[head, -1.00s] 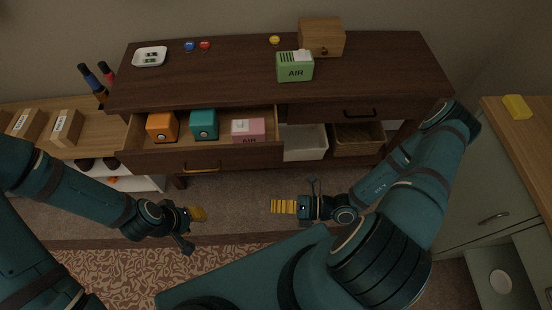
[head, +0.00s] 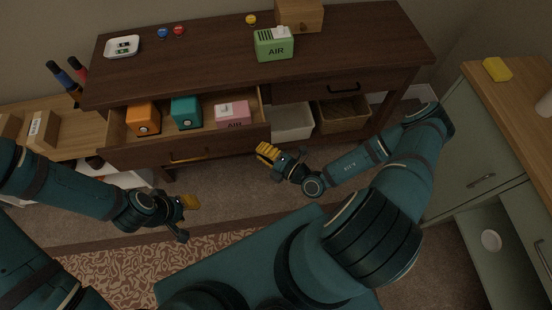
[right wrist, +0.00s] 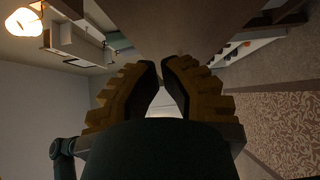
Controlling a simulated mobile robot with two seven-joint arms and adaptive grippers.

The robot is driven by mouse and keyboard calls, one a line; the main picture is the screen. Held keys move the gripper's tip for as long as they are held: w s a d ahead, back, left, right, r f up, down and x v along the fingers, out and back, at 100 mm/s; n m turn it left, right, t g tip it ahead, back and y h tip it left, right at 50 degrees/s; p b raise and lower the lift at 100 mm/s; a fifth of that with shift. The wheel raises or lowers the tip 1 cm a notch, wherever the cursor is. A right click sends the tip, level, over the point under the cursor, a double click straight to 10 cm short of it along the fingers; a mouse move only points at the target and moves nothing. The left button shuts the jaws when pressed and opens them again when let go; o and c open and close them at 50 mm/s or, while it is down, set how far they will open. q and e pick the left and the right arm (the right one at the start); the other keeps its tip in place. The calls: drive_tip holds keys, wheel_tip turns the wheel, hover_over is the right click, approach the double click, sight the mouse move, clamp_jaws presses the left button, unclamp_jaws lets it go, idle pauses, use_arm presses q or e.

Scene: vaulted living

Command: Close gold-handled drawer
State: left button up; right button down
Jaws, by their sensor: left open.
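The gold-handled drawer (head: 130,155) is the left drawer of the dark wooden sideboard, and it is pulled out. Its gold handle (head: 190,156) is dim on the front face. Inside the drawer stand an orange box (head: 142,117), a teal box (head: 186,112) and a pink box (head: 232,115). My right gripper (head: 266,152) is just right of and below the drawer's front right corner, empty. Its fingertips (right wrist: 160,64) are almost together in the right wrist view. My left gripper (head: 190,203) is open and empty, below and in front of the drawer front.
On the sideboard top (head: 190,68) are a green AIR toaster (head: 273,45), a wooden box (head: 300,15), a white tray (head: 122,46) and small knobs. The dark-handled right drawer (head: 325,90) is shut, above a white bin (head: 290,122) and a basket (head: 342,113). A green cabinet (head: 470,150) stands right.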

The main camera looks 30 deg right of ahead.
sight(252, 135)
use_arm(q)
drive_tip(key=shift+w+f+b, duration=0.1)
drive_tip(key=shift+f+b, duration=0.25)
drive_tip(key=shift+f, duration=0.1)
use_arm(e)
drive_tip(key=shift+w+d, duration=0.35)
drive_tip(key=shift+w, duration=0.55)
drive_tip(key=shift+w+d, duration=0.3)
drive_tip(key=shift+w, duration=0.6)
